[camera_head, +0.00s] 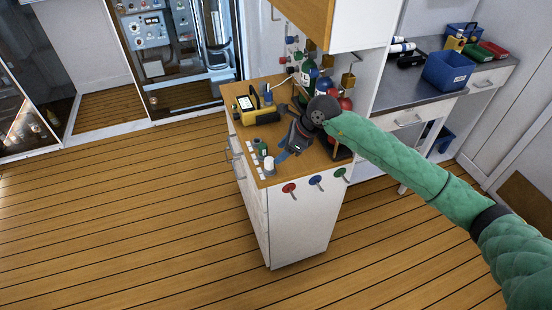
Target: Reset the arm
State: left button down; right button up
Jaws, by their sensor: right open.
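My right arm, in a green quilted sleeve, reaches in from the right of the head view over a white cabinet with a wooden top. My right gripper (293,143) is open above the middle of that top. Its fingers are small and dark, and I see nothing between them. My left gripper and left arm are not in view.
On the cabinet top (262,177) stand a yellow device (258,111), small bottles (269,163) and gas cylinders (308,76). Coloured valve knobs (315,181) stick out of its front. A desk with a blue bin (447,71) stands at right. The wooden floor (120,220) is clear.

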jog(key=shift+s+d+r, duration=0.1)
jog(key=shift+d+r, duration=0.25)
jog(key=shift+r, duration=0.2)
